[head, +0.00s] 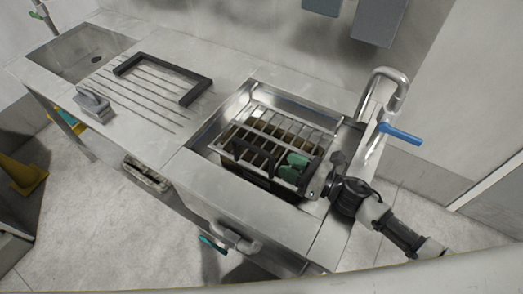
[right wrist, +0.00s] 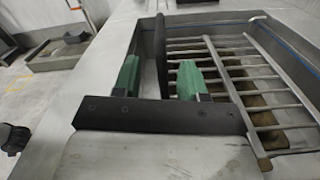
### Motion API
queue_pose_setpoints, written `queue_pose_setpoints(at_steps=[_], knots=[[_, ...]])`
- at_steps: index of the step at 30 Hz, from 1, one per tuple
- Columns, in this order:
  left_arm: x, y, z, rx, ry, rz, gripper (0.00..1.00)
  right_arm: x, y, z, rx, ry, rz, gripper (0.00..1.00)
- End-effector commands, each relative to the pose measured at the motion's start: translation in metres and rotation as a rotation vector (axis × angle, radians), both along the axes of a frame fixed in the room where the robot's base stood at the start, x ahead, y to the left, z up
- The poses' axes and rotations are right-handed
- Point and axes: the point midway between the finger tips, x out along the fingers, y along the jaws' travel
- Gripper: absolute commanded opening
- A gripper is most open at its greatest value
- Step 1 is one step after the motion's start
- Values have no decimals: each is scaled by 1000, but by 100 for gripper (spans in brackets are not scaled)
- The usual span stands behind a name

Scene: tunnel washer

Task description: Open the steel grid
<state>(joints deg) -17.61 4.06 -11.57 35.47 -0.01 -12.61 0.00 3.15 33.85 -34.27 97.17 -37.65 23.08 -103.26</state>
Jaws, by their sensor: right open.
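The steel grid (head: 284,126) lies over the recessed basin of the steel counter, with brown slatted shapes under its bars. It also shows in the right wrist view (right wrist: 222,68). A black handle (head: 254,157) stands up along its near side. My right gripper (head: 294,166), with green fingertips, is over the basin's near right corner. In the right wrist view my right gripper (right wrist: 160,78) is open, with a dark upright bar (right wrist: 161,52), seemingly the handle, between its fingers. Whether the fingers touch it, I cannot tell. My left gripper is out of view.
A bent metal tap with a blue lever (head: 400,133) rises right of the basin. A black frame (head: 193,94) and a grey-handled tool (head: 93,103) lie on the ribbed drainboard to the left. A sink (head: 82,53) is at the far left.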

Motion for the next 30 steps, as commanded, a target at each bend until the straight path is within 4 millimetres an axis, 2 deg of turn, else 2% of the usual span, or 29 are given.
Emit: queue_pose_setpoints(at_steps=[6, 12, 24, 26, 30], knots=[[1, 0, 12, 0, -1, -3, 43, 27, 36, 3, 5, 0, -2, 42], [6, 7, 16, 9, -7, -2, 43, 42, 57, 2, 4, 2, -1, 42], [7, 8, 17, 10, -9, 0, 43, 47, 65, 0, 3, 3, -2, 42], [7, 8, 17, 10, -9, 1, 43, 47, 65, 0, 3, 3, -2, 36], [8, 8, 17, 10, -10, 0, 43, 47, 65, 0, 3, 3, -1, 15]])
